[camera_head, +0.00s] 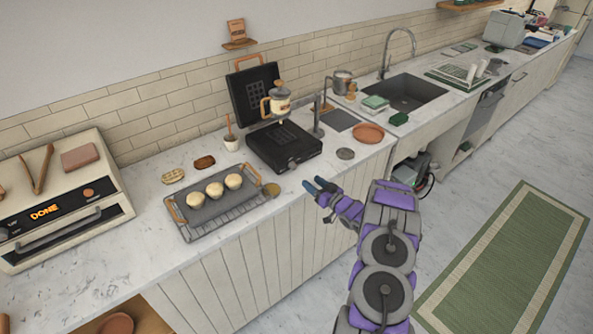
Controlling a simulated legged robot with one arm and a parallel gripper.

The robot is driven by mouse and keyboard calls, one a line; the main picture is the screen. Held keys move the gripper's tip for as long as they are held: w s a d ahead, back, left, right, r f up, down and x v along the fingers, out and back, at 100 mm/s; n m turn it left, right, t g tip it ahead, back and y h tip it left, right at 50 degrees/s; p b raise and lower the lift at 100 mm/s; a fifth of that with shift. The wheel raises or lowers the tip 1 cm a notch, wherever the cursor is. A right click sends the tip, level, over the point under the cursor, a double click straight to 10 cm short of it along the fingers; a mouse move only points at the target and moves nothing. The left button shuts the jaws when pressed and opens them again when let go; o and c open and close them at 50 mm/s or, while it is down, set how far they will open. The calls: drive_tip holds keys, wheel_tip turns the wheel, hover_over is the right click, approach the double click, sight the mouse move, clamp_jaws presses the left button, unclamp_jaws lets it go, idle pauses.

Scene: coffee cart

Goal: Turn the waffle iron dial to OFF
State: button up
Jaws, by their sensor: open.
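The black waffle iron (302,148) stands on the counter with its lid (253,90) raised at the back. Its dial is too small to make out, so I cannot tell its setting. My gripper (316,186) is open, with dark blue fingertips. It is in front of the iron, to its lower right in the picture, near the counter's front edge. It looks empty and apart from the iron. My purple and grey arm reaches up from the bottom of the picture.
A cream pitcher (279,101) with wooden handle shows above the iron's lower plate. A wire rack (236,215) with several pale buns sits left of the iron. A terracotta plate (367,133) and small grey disc (345,154) lie to its right. An oven (68,215) reads DONE.

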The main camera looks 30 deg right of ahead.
sight(295, 168)
drive_tip(key=w, duration=0.7)
drive_tip(key=w+a+b, duration=0.1)
drive_tip(key=w, duration=0.2)
drive_tip(key=shift+w+a, duration=0.1)
drive_tip(key=shift+w, duration=0.2)
drive_tip(key=shift+c, duration=0.3)
drive_tip(key=c, duration=1)
drive_tip(key=n, duration=0.5)
drive_tip(key=shift+r+p, duration=0.1)
drive_tip(key=shift+p, duration=0.25)
drive_tip(key=o, duration=1.1)
drive_tip(key=shift+c, duration=0.2)
drive_tip(key=shift+s, duration=0.1)
drive_tip(key=s+d+p, duration=0.1)
drive_tip(key=s+d, duration=0.1)
drive_tip(key=s, duration=1.5)
drive_tip(key=shift+d+p, duration=0.15)
drive_tip(key=shift+p, duration=0.25)
